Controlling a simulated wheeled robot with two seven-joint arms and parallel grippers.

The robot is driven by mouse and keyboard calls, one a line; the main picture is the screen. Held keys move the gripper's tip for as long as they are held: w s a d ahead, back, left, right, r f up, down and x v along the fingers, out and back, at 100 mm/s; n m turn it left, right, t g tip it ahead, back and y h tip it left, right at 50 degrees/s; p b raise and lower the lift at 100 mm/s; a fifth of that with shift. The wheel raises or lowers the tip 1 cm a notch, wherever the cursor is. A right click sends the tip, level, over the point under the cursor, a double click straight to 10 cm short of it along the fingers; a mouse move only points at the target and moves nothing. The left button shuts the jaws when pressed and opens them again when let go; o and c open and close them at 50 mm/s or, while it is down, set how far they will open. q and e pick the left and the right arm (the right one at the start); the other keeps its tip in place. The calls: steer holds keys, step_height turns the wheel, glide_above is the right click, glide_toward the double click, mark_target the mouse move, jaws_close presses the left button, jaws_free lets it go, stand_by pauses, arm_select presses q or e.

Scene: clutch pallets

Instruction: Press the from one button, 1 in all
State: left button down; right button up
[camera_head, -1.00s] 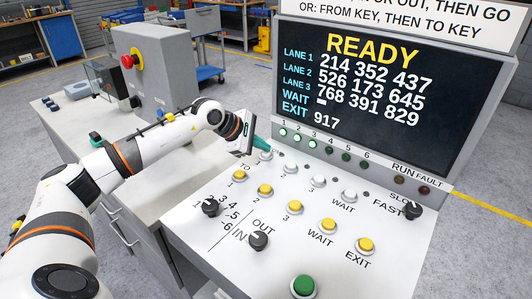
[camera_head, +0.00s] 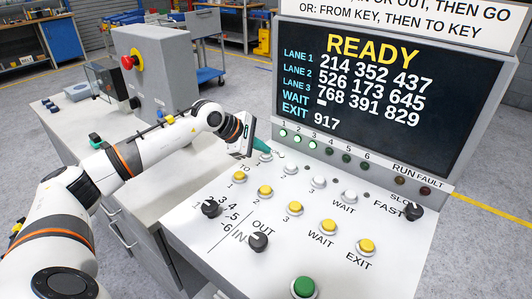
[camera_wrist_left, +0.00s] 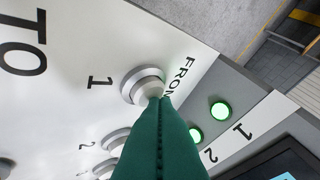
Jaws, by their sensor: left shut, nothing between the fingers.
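The from one button (camera_head: 265,156) is the white button at the left end of the upper row on the sloped panel. In the left wrist view the white button (camera_wrist_left: 140,84) sits beside the numeral 1 and the word FROM. My left gripper (camera_head: 277,152) is shut and empty, its green fingertips right by this button. In the left wrist view the closed fingertips (camera_wrist_left: 160,100) overlap the button's edge. I cannot tell whether they touch it. My right gripper is not in view.
More white buttons (camera_head: 319,181) continue to the right, with a row of yellow buttons (camera_head: 265,190) in front. Black knobs (camera_head: 258,241) and a green button (camera_head: 303,287) are nearer. The screen (camera_head: 385,95) reads READY and rises behind the panel.

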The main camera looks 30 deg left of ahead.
arm_select(q)
steer(key=shift+r+p, duration=0.3)
steer(key=shift+r, duration=0.4)
steer(key=shift+r+p, duration=1.4)
steer(key=shift+r, duration=1.15)
